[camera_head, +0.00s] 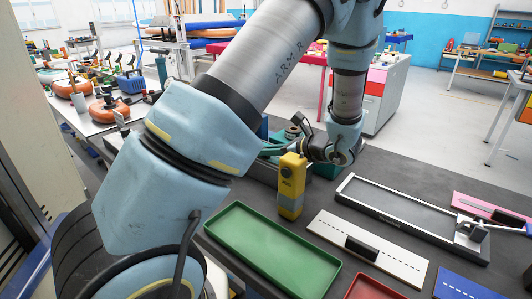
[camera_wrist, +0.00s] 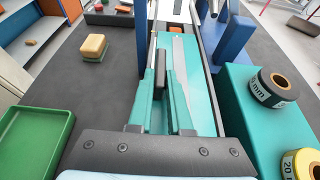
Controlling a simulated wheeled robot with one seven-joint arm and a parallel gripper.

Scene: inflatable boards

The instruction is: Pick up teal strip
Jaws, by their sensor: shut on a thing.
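My gripper (camera_wrist: 161,78) reaches forward from the dark screwed bracket at the bottom of the wrist view. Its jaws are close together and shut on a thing. A long teal strip (camera_wrist: 198,88) runs away from the bracket beside and under the jaws, and it appears to be what they hold. The jaws hide part of it, so the exact contact is unclear. In the head view my wrist hangs over the far part of the dark table, behind a yellow handheld device (camera_head: 291,187). The fingertips are mostly hidden there.
A teal block (camera_wrist: 237,100) with tape rolls (camera_wrist: 273,88) stands right of my gripper. A blue post (camera_wrist: 236,40) rises ahead. A green tray (camera_head: 262,250), white strip (camera_head: 325,222) and long black tray (camera_head: 400,208) lie on the table. A yellow block (camera_wrist: 93,47) sits left.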

